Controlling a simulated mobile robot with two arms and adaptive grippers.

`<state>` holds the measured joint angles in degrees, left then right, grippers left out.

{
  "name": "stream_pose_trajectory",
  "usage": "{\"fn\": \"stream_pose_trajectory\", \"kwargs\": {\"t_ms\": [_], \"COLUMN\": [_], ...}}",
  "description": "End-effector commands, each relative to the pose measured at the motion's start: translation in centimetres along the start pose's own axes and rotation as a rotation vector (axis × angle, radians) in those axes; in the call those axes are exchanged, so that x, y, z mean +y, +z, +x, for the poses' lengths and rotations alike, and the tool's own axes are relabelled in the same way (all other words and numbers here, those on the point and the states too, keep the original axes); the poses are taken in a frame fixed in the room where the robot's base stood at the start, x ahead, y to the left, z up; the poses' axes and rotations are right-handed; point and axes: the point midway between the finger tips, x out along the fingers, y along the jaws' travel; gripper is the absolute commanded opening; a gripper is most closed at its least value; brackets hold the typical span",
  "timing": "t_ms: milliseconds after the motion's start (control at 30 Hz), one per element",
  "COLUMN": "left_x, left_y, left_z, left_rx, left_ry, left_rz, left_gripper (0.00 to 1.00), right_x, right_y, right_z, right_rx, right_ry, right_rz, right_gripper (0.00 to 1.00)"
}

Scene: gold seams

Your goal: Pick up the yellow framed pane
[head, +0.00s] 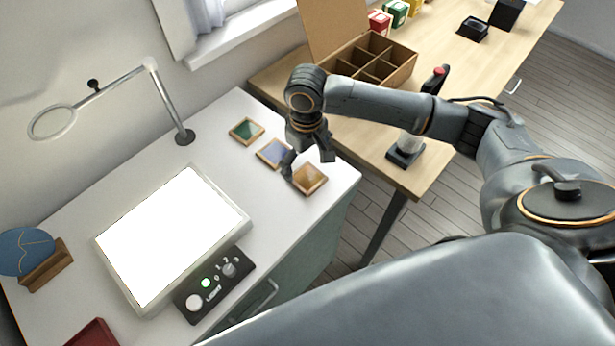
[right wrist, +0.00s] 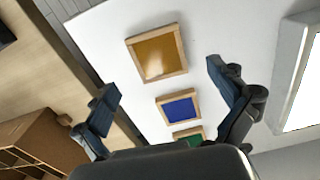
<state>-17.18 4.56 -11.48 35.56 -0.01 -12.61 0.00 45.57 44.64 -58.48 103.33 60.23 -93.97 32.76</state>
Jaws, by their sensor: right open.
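The yellow framed pane (head: 309,179) lies flat on the white table near its right edge, an amber square in a light wooden frame. In the right wrist view the yellow framed pane (right wrist: 158,53) lies ahead, between and beyond the fingertips. My right gripper (head: 308,166) is open and empty, hanging just above the table beside the yellow pane; its fingers (right wrist: 163,78) are spread wide. My left gripper is not in view.
A green framed pane (head: 246,131) lies further back. A lit white panel (head: 172,240) with a control box (head: 214,285) takes up the table's middle. A magnifier on a stand (head: 184,137) is behind. A wooden desk holds a divided box (head: 372,62).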

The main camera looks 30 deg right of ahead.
Motion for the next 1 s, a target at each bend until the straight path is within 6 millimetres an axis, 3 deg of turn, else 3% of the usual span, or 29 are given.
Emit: {"fn": "stream_pose_trajectory", "kwargs": {"t_ms": [300,567,867,1000], "left_x": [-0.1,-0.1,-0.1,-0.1], "left_y": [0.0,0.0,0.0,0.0], "left_z": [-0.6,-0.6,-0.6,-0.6], "left_rx": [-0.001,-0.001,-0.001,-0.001], "left_ry": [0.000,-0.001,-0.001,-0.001], "left_rz": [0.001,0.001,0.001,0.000], "left_gripper": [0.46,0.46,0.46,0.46], "right_x": [0.1,0.1,0.1,0.1], "right_y": [-0.3,-0.4,-0.4,-0.4], "right_z": [4.3,4.7,4.6,4.6], "right_rx": [-0.002,0.000,-0.001,-0.001], "right_ry": [0.002,0.001,0.001,0.001], "right_rz": [0.000,-0.001,-0.001,-0.001], "right_gripper": [0.96,0.96,0.39,0.35]}}
